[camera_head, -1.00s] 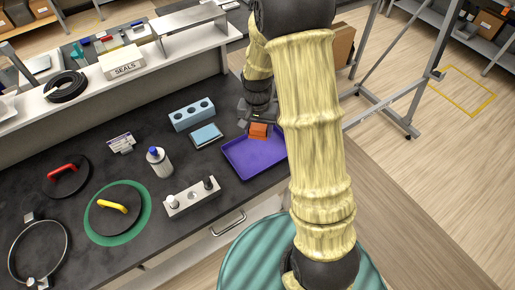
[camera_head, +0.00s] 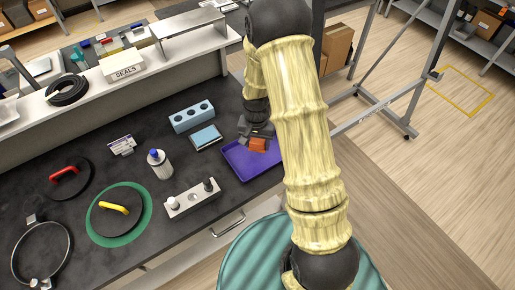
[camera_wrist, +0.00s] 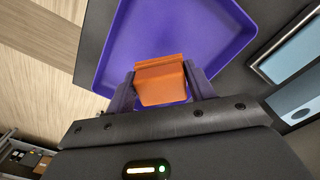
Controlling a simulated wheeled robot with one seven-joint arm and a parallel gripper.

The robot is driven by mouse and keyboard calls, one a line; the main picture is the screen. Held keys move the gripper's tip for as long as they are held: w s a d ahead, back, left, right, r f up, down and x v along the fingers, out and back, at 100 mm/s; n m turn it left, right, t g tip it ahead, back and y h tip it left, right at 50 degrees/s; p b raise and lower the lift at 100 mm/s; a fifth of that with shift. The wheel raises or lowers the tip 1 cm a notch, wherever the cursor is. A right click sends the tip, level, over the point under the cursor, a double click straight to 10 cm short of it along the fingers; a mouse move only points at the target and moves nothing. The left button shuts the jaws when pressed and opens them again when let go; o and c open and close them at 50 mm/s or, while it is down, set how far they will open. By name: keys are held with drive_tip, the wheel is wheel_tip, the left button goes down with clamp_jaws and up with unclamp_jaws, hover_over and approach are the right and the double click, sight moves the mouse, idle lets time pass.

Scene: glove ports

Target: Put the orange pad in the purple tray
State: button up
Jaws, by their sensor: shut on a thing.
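The orange pad (camera_head: 258,145) is held between the two fingers of my gripper (camera_head: 257,140). In the wrist view the orange pad (camera_wrist: 160,80) sits between the jaws of my gripper (camera_wrist: 162,88), with the purple tray (camera_wrist: 178,28) behind it. In the head view the pad appears over the back part of the purple tray (camera_head: 243,172). I cannot tell whether the pad touches the tray floor. My arm hides the tray's right end in the head view.
A blue-and-white pad (camera_head: 206,137) and a blue block with holes (camera_head: 191,116) lie left of the tray. A metal block with pegs (camera_head: 192,200) stands in front. A white bottle (camera_head: 159,163) and a green mat (camera_head: 133,236) are further left.

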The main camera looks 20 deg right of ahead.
sight(257, 149)
wheel_tip(257, 149, down, 4)
drive_tip(key=shift+a+p, duration=0.15)
drive_tip(key=shift+p, duration=0.4)
drive_tip(key=shift+d+f, duration=0.1)
drive_tip(key=shift+d, duration=0.1)
drive_tip(key=o, duration=1.2)
drive_tip(key=shift+a, duration=0.1)
wheel_tip(257, 149, up, 12)
drive_tip(key=b, duration=0.3)
drive_tip(key=shift+a, duration=0.1)
